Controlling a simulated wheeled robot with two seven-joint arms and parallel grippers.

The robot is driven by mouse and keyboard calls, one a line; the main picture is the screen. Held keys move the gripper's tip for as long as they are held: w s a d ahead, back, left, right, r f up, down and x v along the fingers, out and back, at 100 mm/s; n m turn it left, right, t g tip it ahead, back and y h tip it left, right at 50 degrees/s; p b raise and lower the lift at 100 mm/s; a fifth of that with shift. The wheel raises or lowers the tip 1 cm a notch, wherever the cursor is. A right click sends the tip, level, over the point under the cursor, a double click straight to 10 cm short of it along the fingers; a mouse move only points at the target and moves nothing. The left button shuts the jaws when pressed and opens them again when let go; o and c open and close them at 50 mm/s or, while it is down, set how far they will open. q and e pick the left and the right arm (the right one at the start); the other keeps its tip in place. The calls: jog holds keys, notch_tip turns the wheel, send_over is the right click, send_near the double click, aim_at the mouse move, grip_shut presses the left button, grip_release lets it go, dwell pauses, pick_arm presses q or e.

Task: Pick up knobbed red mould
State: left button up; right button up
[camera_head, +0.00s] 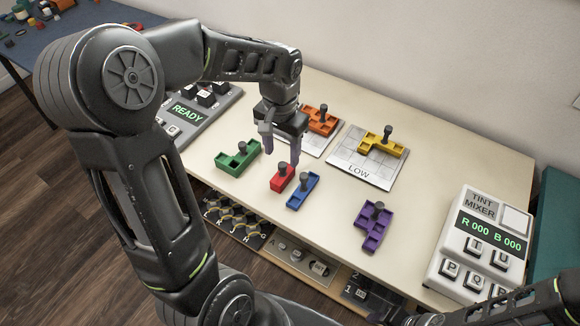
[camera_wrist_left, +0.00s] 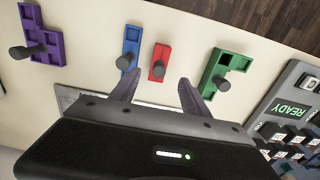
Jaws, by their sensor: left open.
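The red mould (camera_head: 281,180) is a small narrow block with a dark knob, lying on the cream table between the green mould (camera_head: 235,160) and the blue mould (camera_head: 303,192). In the left wrist view the red mould (camera_wrist_left: 159,63) lies ahead of the fingertips, beside the blue mould (camera_wrist_left: 131,50). My left gripper (camera_head: 282,155) is open and empty, above the table just behind the red mould. Its two fingers also show in the left wrist view (camera_wrist_left: 157,88), with a gap between them. My right gripper is not seen; only part of my right arm shows at the lower right.
An orange mould (camera_head: 322,121) and a yellow mould (camera_head: 383,143) sit on printed boards at the back. A purple mould (camera_head: 373,226) lies near the front edge. A tint mixer (camera_head: 483,246) stands at right, a READY keypad (camera_head: 200,118) at left. Bare table surrounds the row.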

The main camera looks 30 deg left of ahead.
aim_at(283, 174)
pick_arm(q)
jog(key=shift+s, duration=0.2)
jog(key=shift+w+f, duration=0.1)
jog(key=shift+f, duration=1.2)
notch_tip(283, 174, down, 5)
jog(key=shift+d+f+p, duration=0.1)
jog(key=shift+p, duration=0.2)
jog(key=shift+c, duration=0.2)
grip_shut()
